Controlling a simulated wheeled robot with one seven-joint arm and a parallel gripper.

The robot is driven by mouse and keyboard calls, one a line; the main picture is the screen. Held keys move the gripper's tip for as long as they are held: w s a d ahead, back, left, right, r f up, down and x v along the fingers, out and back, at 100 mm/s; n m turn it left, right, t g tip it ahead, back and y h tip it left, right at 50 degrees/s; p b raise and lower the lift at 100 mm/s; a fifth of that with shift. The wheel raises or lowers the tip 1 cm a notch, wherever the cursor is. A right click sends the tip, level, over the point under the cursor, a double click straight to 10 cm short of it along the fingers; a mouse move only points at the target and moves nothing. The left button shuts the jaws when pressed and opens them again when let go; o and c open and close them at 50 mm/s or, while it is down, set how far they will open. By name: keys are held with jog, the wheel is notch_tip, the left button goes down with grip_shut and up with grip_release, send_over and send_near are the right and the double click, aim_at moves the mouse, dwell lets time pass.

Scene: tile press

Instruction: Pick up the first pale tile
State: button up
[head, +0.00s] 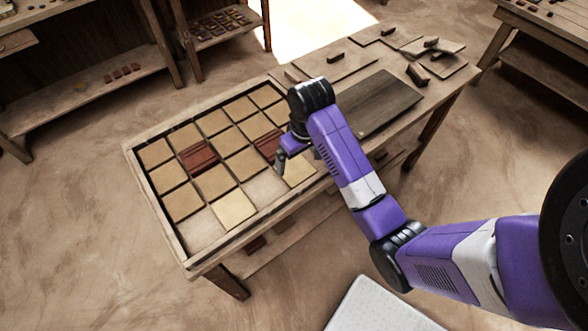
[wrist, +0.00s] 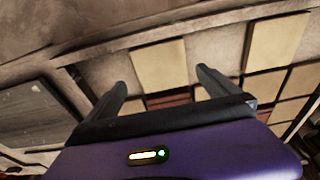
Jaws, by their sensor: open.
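Two paler tiles show among tan tiles in the framed tray (head: 190,262). One pale tile (head: 233,208) lies in the near row. The other pale tile (head: 300,171) lies further right along the same side, partly behind my arm. My gripper (head: 280,168) is above the tray, close to this right-hand tile. In the wrist view my gripper (wrist: 160,79) is open, with two spread fingers and nothing between them that it grips. The right-hand pale tile (wrist: 160,65) appears between and beyond the fingers. The other pale tile (wrist: 275,40) is at upper right.
Dark red ribbed pieces (head: 198,157) fill some of the tray's cells, and two near-row cells look bare. A dark board (head: 378,103) lies on the table right of the tray. Small wooden blocks and boards (head: 418,73) lie at the far end. Shelves stand behind.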

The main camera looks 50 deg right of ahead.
aim_at(295, 169)
jog(key=f, duration=0.3)
jog(key=w+f, duration=0.1)
jog(key=f, duration=0.1)
jog(key=shift+p, duration=0.4)
jog(key=c, duration=1.5)
